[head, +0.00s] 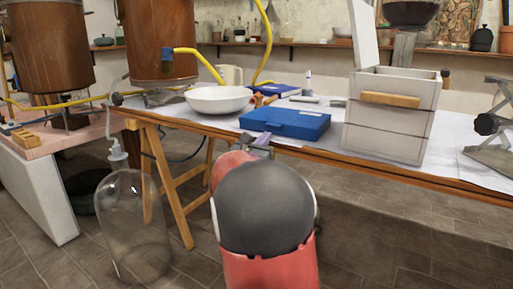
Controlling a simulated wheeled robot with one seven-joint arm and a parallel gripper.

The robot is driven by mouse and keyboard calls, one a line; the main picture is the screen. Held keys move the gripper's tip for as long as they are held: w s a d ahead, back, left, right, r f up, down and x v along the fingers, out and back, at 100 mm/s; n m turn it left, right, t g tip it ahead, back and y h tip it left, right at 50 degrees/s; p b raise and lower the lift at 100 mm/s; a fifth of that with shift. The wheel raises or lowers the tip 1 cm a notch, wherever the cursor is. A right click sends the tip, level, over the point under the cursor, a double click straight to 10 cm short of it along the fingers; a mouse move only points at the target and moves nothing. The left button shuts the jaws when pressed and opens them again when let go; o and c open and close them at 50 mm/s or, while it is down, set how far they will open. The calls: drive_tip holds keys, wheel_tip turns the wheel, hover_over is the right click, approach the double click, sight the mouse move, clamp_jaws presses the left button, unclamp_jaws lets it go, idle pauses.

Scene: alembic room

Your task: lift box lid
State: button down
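A flat blue box (286,121) lies on the white-covered table, its lid down. My gripper (257,142) is a small grey shape at the blue box's front left edge, mostly hidden behind my own red and dark arm. I cannot tell whether it touches the box or whether its fingers are open. A white box (387,122) with a wooden handle stands to the right on the same table. A white panel (364,35), which looks like its raised lid, stands upright at its back left.
A white bowl (219,99) stands left of the blue box, with a second blue object (279,90) and small tools behind. A metal stand (495,125) is at the right. A glass bell jar (133,225) stands below at left, near the wooden trestle (168,185).

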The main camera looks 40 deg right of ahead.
drive_tip(key=shift+x, duration=1.1)
drive_tip(key=shift+r, duration=0.1)
